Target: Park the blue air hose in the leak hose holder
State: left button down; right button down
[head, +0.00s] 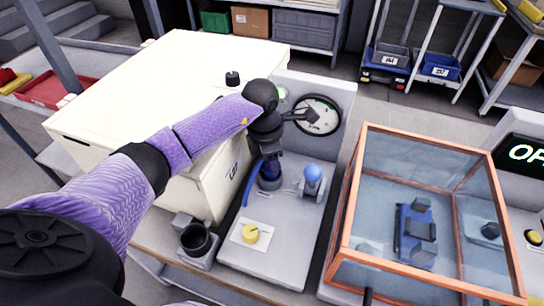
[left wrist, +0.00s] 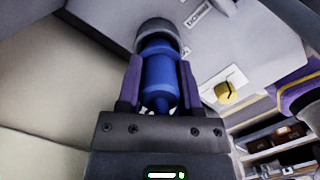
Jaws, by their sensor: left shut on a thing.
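My left gripper (head: 268,148) reaches down over the grey panel (head: 275,232) in the head view. In the left wrist view my left gripper (left wrist: 160,85) has its two purple fingers on either side of the blue hose end (left wrist: 158,66) and is shut on it. The far end of the blue piece meets a dark grey round cup (left wrist: 156,32); I cannot tell whether it sits inside or only lines up with it. In the head view a thin blue hose (head: 247,184) runs beside the gripper. My right gripper is not in view.
A round gauge (head: 318,115) stands behind the gripper. A blue-topped fitting (head: 313,174) and a yellow knob (head: 250,233) are on the panel. A black cup (head: 195,238) sits left of it. A cream box (head: 150,95) stands left, and an orange-framed glass case (head: 420,215) right.

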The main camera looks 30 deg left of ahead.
pick_arm(q)
jog(key=shift+s+d+f+b, duration=0.2)
jog(key=shift+f+b, duration=0.15)
jog(key=shift+f, duration=0.25)
jog(key=shift+s+d+f+b, duration=0.15)
jog(key=shift+f+b, duration=0.2)
jog(key=shift+f, duration=0.2)
jog(key=shift+c, duration=0.8)
grip_release()
jog(key=shift+w+a, duration=0.1)
jog(key=shift+r, duration=0.1)
jog(key=shift+r, duration=0.1)
